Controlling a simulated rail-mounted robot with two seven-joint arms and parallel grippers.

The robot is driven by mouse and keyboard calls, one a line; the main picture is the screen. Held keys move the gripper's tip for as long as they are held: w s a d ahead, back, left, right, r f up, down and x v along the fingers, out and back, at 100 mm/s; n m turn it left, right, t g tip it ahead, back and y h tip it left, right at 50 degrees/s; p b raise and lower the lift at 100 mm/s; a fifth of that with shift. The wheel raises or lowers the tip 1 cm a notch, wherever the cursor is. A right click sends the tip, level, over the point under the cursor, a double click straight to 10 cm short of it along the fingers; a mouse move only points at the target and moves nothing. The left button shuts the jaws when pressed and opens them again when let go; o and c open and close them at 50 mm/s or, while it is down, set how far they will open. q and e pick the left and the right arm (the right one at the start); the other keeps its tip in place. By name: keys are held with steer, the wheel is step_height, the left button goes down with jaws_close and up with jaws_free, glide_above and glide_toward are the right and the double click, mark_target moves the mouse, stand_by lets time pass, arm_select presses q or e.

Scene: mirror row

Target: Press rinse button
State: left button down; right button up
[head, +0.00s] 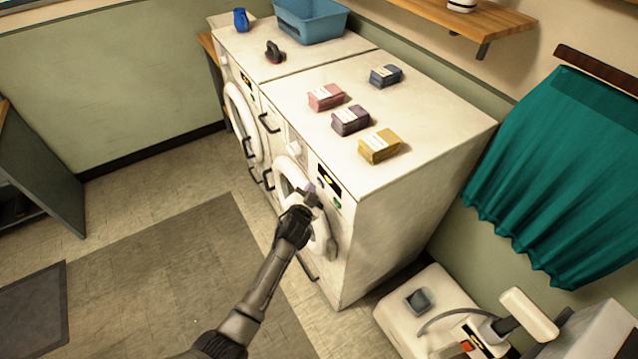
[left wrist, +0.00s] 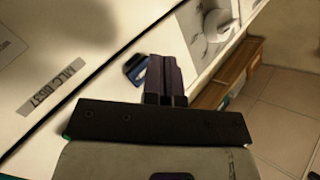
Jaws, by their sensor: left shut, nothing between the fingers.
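The near washer's dark control panel (head: 329,181) is on the upper front of the white washer (head: 385,222) in the head view. It has a yellowish display and small controls, with a green one (head: 337,204) low on it. Which of them is the rinse button, I cannot read. My left gripper (head: 311,189) is shut and empty, close in front of the panel's lower left part. In the left wrist view its closed fingers (left wrist: 164,75) point at the white front, beside a small blue-rimmed part (left wrist: 136,68) that they partly cover. Whether they touch it, I cannot tell.
Pink (head: 326,97), purple (head: 351,120), yellow (head: 380,146) and dark blue (head: 386,76) packs lie on the washer top. A blue basket (head: 311,18) stands on the far machine. Door handles stick out along the fronts.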

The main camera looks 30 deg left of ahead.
stand_by(0.4)
arm_select(q)
steer(key=shift+w+d, duration=0.1)
steer(key=shift+w, duration=0.05)
steer(key=shift+w+d+b, duration=0.1)
steer(key=shift+w+b, duration=0.15)
steer(key=shift+b, duration=0.05)
steer(key=shift+w, duration=0.1)
stand_by(0.5)
steer(key=shift+s+r, duration=0.1)
steer(key=shift+s, duration=0.15)
steer(key=shift+s+a+p, duration=0.2)
steer(key=shift+s+p, duration=0.05)
steer(key=shift+p, duration=0.05)
